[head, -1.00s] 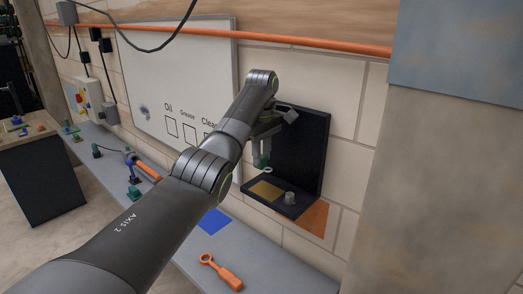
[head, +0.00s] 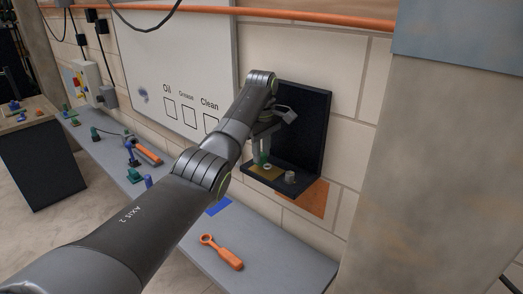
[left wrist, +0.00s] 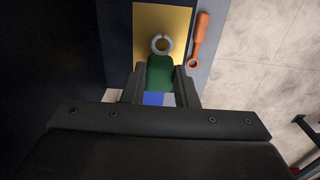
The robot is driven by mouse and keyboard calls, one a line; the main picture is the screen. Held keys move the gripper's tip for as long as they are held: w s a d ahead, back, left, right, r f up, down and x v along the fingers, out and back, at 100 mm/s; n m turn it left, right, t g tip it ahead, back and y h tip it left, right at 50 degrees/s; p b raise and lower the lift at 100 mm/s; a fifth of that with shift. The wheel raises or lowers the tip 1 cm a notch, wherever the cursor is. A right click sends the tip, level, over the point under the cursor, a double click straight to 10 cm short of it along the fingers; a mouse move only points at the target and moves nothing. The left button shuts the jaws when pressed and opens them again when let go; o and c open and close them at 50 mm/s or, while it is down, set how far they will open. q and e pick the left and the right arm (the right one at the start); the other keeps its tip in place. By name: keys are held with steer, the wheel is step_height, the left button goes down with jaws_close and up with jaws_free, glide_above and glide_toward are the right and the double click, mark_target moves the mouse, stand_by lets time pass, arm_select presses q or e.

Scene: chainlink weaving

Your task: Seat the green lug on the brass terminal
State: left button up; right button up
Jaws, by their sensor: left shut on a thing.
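The green lug (head: 264,158) is in my left gripper (head: 262,146), which is shut on it. Its grey ring end (head: 267,166) points away from the fingers. The lug also shows in the left wrist view (left wrist: 160,72), with the ring (left wrist: 162,44) over the brass-coloured plate (left wrist: 176,18). This plate (head: 268,174) lies on the black shelf. Whether the ring touches it I cannot tell. A short grey cylinder (head: 290,177) stands on the shelf to the right of the plate. My right gripper is not in view.
The shelf's black back panel (head: 308,130) rises behind the lug. An orange ring-ended tool (head: 225,253) lies on the grey bench (head: 265,255) below. Several coloured parts lie along the bench's far left. An orange patch (head: 308,199) is on the wall beneath the shelf.

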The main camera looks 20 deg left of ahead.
arm_select(q)
steer(key=shift+f, duration=0.7)
stand_by(0.6)
steer(key=o, duration=1.1)
step_height(320, 180, up, 3)
steer(key=shift+f+p, duration=0.1)
steer(key=shift+p, duration=1.15)
step_height(320, 180, up, 14)
steer(key=shift+r, duration=0.25)
